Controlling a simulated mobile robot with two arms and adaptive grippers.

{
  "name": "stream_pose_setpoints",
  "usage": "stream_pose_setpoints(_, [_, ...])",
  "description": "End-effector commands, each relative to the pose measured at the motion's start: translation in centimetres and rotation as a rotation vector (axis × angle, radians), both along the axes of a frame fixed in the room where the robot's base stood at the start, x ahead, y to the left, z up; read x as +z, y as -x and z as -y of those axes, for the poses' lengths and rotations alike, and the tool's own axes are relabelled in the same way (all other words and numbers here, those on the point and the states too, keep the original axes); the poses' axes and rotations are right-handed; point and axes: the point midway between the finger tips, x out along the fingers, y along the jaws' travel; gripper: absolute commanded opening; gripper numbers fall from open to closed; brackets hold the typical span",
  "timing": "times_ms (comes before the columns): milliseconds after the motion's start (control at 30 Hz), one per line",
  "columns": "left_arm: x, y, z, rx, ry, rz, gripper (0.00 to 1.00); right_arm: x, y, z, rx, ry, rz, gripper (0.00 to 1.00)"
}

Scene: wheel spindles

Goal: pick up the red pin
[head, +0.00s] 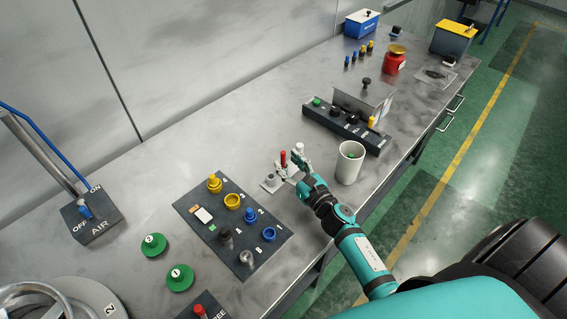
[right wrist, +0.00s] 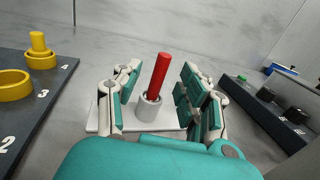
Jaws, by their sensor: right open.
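The red pin (right wrist: 159,75) stands upright, slightly tilted in the picture, in a grey collar (right wrist: 149,108) on a pale plate (right wrist: 100,122) in the right wrist view. In the head view the pin (head: 283,158) is small, just left of my right gripper (head: 297,160). My right gripper is open. In the right wrist view its fingers (right wrist: 158,92) stand on both sides of the pin, with gaps to it. The pin's lower end is hidden inside the collar. My left gripper is not in view.
A white cup (head: 349,162) stands close to the right of my right gripper. A dark numbered board (head: 206,222) with yellow and blue parts lies to the left. A dark rack (head: 347,129) with knobs lies behind. Green discs (head: 153,245) lie at front left.

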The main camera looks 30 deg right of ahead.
Motion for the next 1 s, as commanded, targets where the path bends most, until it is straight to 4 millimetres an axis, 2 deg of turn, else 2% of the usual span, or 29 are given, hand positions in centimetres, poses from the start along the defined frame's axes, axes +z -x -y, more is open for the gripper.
stream_pose_setpoints(33, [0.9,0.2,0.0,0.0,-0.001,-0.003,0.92,0.6,-0.9,-0.1,-0.002,-0.003,0.001,0.42])
stream_pose_setpoints(200, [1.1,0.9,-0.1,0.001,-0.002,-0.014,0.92,0.3,-2.7,-0.2,-0.001,-0.001,0.0,0.42])
stream_pose_setpoints(467, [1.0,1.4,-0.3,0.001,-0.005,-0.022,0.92,0.1,-3.0,-0.3,-0.001,0.0,-0.001,0.42])
stream_pose_setpoints(567, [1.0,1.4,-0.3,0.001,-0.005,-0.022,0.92,0.1,-3.0,-0.3,-0.001,0.0,-0.001,0.31])
stream_pose_setpoints(800, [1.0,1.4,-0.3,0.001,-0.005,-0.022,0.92,0.1,-3.0,-0.3,-0.001,0.0,-0.001,0.0])
stream_pose_setpoints(1000, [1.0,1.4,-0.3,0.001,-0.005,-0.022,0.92,0.1,-3.0,-0.3,-0.001,0.0,0.0,0.0])
